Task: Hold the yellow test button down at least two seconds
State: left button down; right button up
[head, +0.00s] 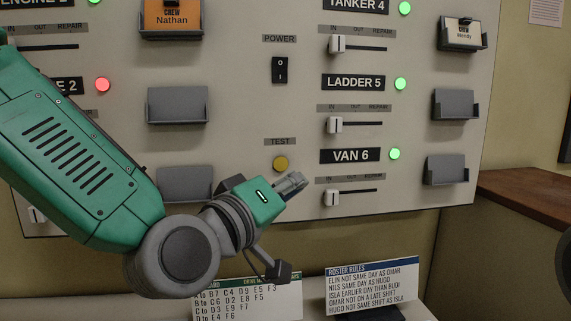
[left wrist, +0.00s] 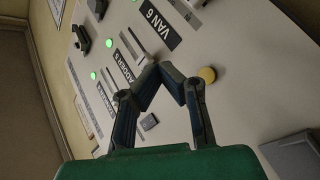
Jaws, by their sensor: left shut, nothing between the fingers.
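The yellow test button (head: 281,164) is a small round knob under the TEST label (head: 280,142) on the upright panel. My left gripper (head: 297,181) is just below and to the right of it in the head view. In the left wrist view the button (left wrist: 207,75) shows beside the fingertips of my left gripper (left wrist: 162,72), to their right. The fingers are shut with nothing between them. They look apart from the button; their distance from the panel I cannot tell. My right gripper is not in view.
The black power switch (head: 279,70) is above the button. Sliders for LADDER 5 (head: 335,125) and VAN 6 (head: 332,197) are to the right. Grey card holders (head: 186,183) stick out from the panel. A roster rules card (head: 372,287) stands below.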

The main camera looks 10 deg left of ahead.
pick_arm(q)
send_near(293, 161)
jog(key=w+d, duration=0.1)
jog(key=w, duration=0.1)
jog(key=w+d, duration=0.2)
jog(key=shift+r+p, duration=0.15)
jog(key=shift+p, duration=0.25)
jog(key=shift+w, duration=0.1)
jog(key=shift+w, duration=0.1)
dwell(1.2)
jog(key=shift+w+a+r, duration=0.1)
jog(key=shift+w+a, duration=0.05)
jog(key=shift+w, duration=0.1)
jog(key=shift+w+a, duration=0.15)
jog(key=shift+w, duration=0.2)
dwell(2.8)
jog(key=shift+s, duration=0.1)
dwell(0.6)
jog(key=shift+s+d, duration=0.3)
jog(key=shift+s, duration=0.4)
